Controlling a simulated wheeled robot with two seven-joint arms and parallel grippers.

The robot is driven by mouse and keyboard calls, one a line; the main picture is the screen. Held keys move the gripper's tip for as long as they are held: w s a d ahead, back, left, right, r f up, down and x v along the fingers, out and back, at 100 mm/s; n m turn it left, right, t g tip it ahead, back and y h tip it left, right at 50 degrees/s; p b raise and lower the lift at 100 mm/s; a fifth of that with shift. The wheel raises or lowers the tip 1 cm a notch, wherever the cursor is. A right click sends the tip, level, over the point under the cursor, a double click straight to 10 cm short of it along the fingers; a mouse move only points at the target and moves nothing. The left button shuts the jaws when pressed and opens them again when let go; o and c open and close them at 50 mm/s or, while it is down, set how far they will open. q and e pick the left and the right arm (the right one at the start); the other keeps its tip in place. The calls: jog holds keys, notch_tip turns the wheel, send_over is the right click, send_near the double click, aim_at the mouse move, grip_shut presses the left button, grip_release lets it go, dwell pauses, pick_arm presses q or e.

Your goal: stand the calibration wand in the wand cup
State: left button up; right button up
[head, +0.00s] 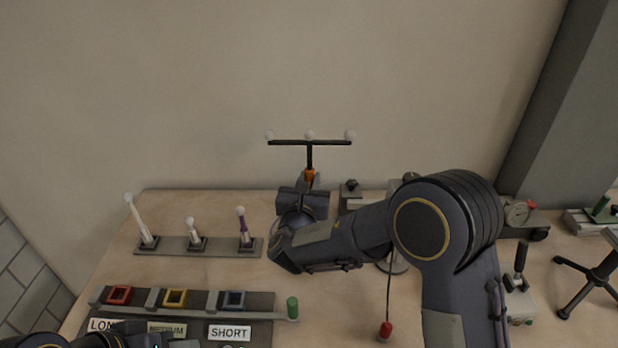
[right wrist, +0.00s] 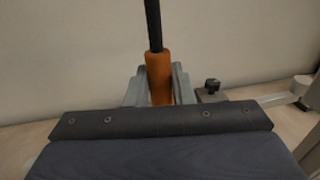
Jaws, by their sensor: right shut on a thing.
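My right gripper (head: 311,181) is shut on the orange handle, which also shows between the fingers in the right wrist view (right wrist: 159,75). The wand is held upright above the back of the bench, with the crossbar against the wall. The lower end of the handle is hidden behind the gripper. I cannot pick out the wand cup; my right arm hides part of the bench. My left gripper (head: 165,345) is only partly in view at the bottom left edge.
A grey rack (head: 205,249) holds white-tipped sticks at the left. In front is a tray with coloured square sockets (head: 175,297) and labels. A grey block with a dark knob (head: 350,188) stands right of the wand.

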notch_tip(320, 180, down, 2)
jog(key=shift+f+b, duration=1.1)
jog(key=shift+b, duration=0.35)
jog(key=o, duration=1)
jog(key=s, duration=0.2)
jog(key=s+b, duration=0.1)
jog(key=s, duration=0.2)
jog(key=s+a, duration=0.1)
jog(key=s, duration=0.2)
jog(key=shift+a, duration=0.1)
